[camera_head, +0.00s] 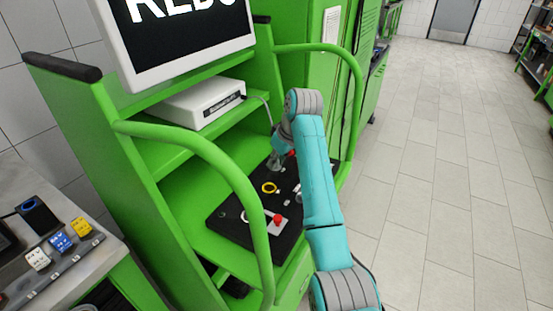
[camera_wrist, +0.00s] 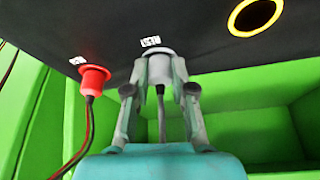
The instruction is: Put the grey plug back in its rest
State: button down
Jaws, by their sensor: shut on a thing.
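The grey plug (camera_wrist: 160,66) is between the two fingers of my gripper (camera_wrist: 162,90) in the wrist view. My gripper is shut on it, with a dark cable hanging down between the fingers. The plug's upper end is at the black panel (camera_wrist: 220,25), just below a small white label (camera_wrist: 151,42). I cannot tell whether it is fully seated in its rest, since the rest itself is hidden. In the head view my gripper (camera_head: 282,162) is low over the far part of the black panel (camera_head: 235,215); the plug cannot be made out there.
A red plug (camera_wrist: 94,78) with its cable sits on the panel left of the grey plug. A yellow ring (camera_wrist: 255,15) is at the upper right. A red button (camera_head: 277,219) is nearer on the panel. Green curved rails (camera_head: 215,165) flank the bench. The floor to the right is clear.

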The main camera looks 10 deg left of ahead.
jog(key=c, duration=0.5)
grip_release()
jog(key=shift+r, duration=0.1)
jog(key=shift+r, duration=3.85)
